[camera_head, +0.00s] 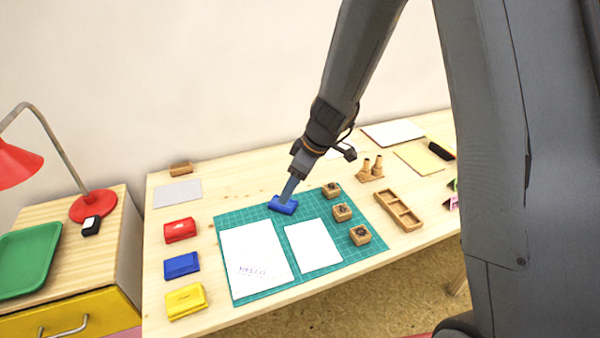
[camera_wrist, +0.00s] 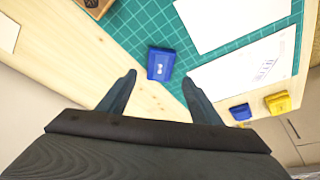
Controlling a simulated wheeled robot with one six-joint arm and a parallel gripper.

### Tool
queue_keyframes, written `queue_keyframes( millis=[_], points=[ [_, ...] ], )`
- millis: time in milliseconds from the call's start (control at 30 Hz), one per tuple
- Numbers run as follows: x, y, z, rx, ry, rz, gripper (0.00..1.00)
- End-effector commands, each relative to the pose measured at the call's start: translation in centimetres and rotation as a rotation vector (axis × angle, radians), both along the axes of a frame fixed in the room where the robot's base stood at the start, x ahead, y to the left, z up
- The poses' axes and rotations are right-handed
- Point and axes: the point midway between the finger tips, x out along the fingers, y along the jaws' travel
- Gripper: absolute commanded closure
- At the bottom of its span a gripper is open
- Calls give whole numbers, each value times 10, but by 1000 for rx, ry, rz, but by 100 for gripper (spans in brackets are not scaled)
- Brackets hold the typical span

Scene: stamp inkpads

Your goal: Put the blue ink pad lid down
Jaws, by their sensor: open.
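The blue ink pad lid (camera_head: 284,207) lies on the far edge of the green cutting mat, and it also shows in the wrist view (camera_wrist: 160,64). My gripper (camera_head: 287,198) is at the lid in the head view, its tip overlapping it. In the wrist view my gripper (camera_wrist: 159,77) has its two fingers spread, with the lid just beyond and between the tips. Nothing is clamped. I cannot tell whether a finger touches the lid. The blue ink pad (camera_head: 181,265) sits on the table left of the mat, and in the wrist view it is at lower right (camera_wrist: 240,112).
A red ink pad (camera_head: 180,230) and a yellow ink pad (camera_head: 186,301) flank the blue one. The green mat (camera_head: 228,217) bears two white sheets (camera_head: 255,250) and wooden stamps (camera_head: 342,212) to the right. A wooden tray (camera_head: 398,211) stands beyond them.

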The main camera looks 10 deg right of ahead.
Motion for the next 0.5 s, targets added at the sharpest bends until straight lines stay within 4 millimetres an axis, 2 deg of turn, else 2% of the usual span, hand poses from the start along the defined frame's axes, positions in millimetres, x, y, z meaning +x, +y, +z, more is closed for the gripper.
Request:
queue_keyframes(
  millis=[33, 200, 500],
  points=[
    [0, -4, 10, 1, -5, -1, 41],
    [-6, -13, 35, -1, -3, 0, 41],
    [-11, -21, 57, 0, 0, 0, 41]
  ],
)
